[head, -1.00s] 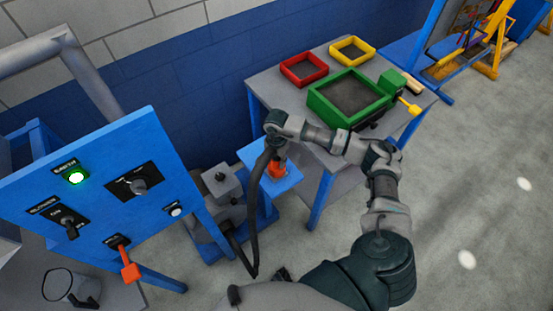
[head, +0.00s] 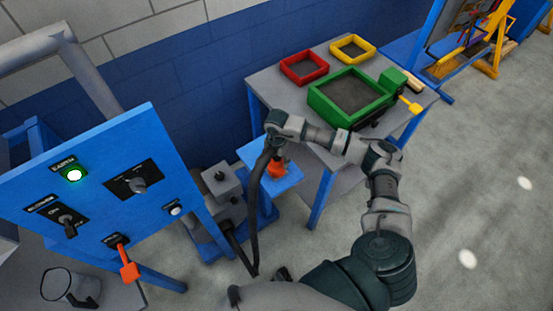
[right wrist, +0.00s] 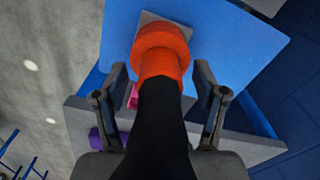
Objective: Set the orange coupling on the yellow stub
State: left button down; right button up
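The orange coupling (head: 277,170) is over the small blue shelf beside the grey table. In the right wrist view the coupling (right wrist: 161,50) is on the end of a black hose (right wrist: 158,130), in front of a grey square plate (right wrist: 178,18) on the blue surface. My right gripper (right wrist: 161,75) has one finger on each side of the coupling's narrow end, with gaps visible on both sides. In the head view my right gripper (head: 275,150) is just above the coupling. No yellow stub shows; I cannot tell whether the coupling covers it. My left gripper is out of view.
A blue control panel (head: 100,190) with a lit green lamp (head: 75,175) stands at left. A grey machine (head: 222,183) is left of the shelf. The grey table (head: 270,92) carries red (head: 304,68), yellow (head: 352,47) and green (head: 350,98) frames. Floor at right is clear.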

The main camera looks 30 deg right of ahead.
notch_tip(320, 180, up, 12)
dwell(0.6)
jog(key=shift+f, duration=0.1)
